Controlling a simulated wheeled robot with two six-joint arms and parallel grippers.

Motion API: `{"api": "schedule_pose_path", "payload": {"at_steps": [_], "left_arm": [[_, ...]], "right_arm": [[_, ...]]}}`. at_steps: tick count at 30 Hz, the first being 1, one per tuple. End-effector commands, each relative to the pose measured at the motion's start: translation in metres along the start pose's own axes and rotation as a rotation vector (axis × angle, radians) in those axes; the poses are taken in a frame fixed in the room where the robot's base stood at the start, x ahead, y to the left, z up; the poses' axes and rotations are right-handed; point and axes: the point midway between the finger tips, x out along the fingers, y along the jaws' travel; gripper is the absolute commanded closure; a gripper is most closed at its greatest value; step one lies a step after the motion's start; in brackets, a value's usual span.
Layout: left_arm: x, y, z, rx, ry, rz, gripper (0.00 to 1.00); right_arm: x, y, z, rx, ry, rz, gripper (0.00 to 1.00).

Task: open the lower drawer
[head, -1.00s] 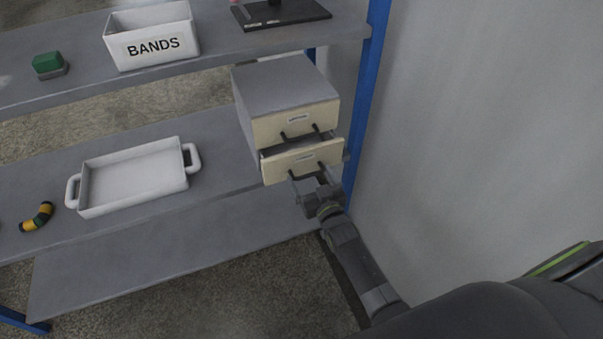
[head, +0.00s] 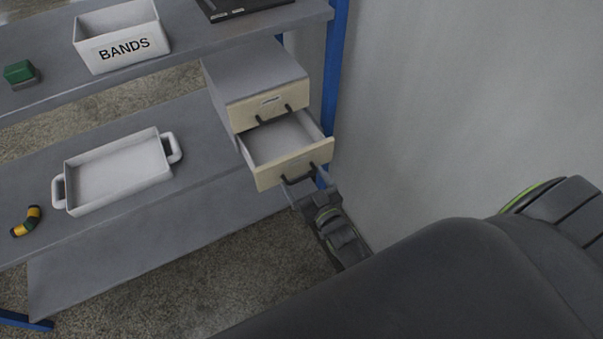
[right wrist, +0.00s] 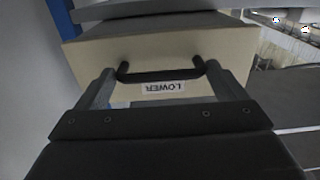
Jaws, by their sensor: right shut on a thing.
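The drawer unit (head: 255,75) is a grey box with cream drawer fronts, standing on the lower shelf at its right end. The upper drawer (head: 267,106) is shut. The lower drawer (head: 292,166) is pulled well out, and its inside looks empty. Its dark bar handle (head: 299,180) also shows in the right wrist view (right wrist: 162,76), above an upside-down LOWER label (right wrist: 163,88). My right gripper (head: 306,190) is at this handle, shut on it, with one finger near each end of the bar in the right wrist view. My left gripper is not in view.
A white tray (head: 68,199) with two handles and a yellow-and-black hose piece (head: 26,221) are on the lower shelf. A white BANDS bin (head: 124,51) and a green block (head: 19,72) are on the upper shelf. A blue post (head: 335,70) and a wall (head: 430,100) stand right of the drawers.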

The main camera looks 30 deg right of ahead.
Motion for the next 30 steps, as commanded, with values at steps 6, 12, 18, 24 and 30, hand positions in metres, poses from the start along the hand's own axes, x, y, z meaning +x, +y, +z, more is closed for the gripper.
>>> {"api": "schedule_pose_path", "payload": {"at_steps": [6, 12, 18, 24, 30], "left_arm": [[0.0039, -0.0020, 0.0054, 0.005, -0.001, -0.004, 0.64], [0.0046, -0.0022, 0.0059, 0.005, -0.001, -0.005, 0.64], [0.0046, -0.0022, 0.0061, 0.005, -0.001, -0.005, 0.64], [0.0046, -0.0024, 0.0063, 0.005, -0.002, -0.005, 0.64], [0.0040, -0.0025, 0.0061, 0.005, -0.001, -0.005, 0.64]], "right_arm": [[-0.0058, 0.0020, -0.0005, -0.006, 0.001, 0.000, 0.50], [-0.0064, 0.0021, -0.0002, -0.006, 0.001, 0.000, 0.50], [-0.0063, 0.0022, -0.0002, -0.006, 0.000, 0.001, 0.06], [-0.0061, 0.0014, -0.0001, -0.004, 0.000, 0.000, 0.00], [-0.0088, 0.0009, 0.0002, -0.002, -0.001, 0.001, 0.00]]}}
